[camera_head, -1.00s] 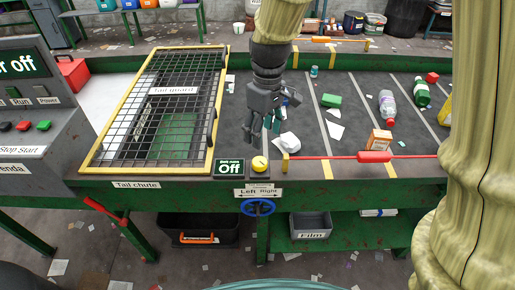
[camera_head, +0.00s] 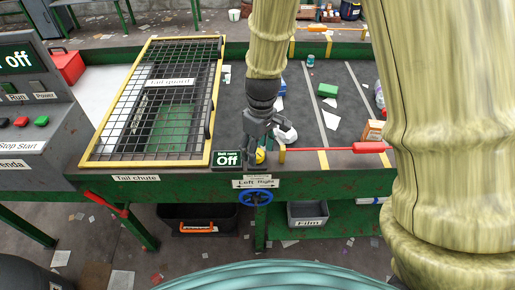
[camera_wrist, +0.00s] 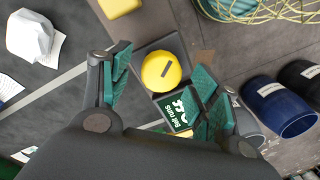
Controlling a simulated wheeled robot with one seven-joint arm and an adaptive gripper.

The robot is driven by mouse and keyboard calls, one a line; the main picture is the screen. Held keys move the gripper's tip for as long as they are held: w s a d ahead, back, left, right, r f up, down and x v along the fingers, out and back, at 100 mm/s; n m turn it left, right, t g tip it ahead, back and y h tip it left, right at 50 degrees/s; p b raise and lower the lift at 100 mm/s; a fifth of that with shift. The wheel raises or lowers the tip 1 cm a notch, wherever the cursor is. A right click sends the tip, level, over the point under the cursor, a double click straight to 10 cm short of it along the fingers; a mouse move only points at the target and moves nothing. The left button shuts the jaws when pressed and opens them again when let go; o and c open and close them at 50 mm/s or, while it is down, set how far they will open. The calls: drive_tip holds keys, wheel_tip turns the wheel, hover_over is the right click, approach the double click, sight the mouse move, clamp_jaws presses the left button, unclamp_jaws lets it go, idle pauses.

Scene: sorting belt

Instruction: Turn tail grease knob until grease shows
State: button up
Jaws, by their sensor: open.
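The yellow round knob (camera_head: 260,156) stands on the belt's front edge, right of the "Belt runs Off" display (camera_head: 227,159). In the wrist view the knob (camera_wrist: 161,71) has a dark slot across its top and lies just ahead of the space between my fingers. My gripper (camera_head: 264,141) points down just above and behind it, partly covering it in the head view. In the wrist view my gripper (camera_wrist: 160,88) is open, its green-padded fingers on either side and nothing between them. I cannot tell whether a finger touches the knob. No grease is visible.
A yellow-framed mesh tail guard (camera_head: 212,120) is to the left. A red-handled bar (camera_head: 356,148) runs along the edge to the right. Crumpled white litter (camera_head: 286,134) lies on the belt behind.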

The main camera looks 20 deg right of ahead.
drive_tip(key=shift+f, duration=0.35)
drive_tip(key=c, duration=1)
drive_tip(key=shift+c, duration=0.2)
drive_tip(key=shift+m, duration=0.3)
drive_tip(key=shift+r+m+p, duration=0.1)
drive_tip(key=shift+m+p, duration=0.7)
drive_tip(key=shift+m, duration=0.4)
drive_tip(key=shift+m+t+p, duration=0.3)
drive_tip(key=shift+m+p, duration=0.3)
drive_tip(key=shift+m, duration=1.3)
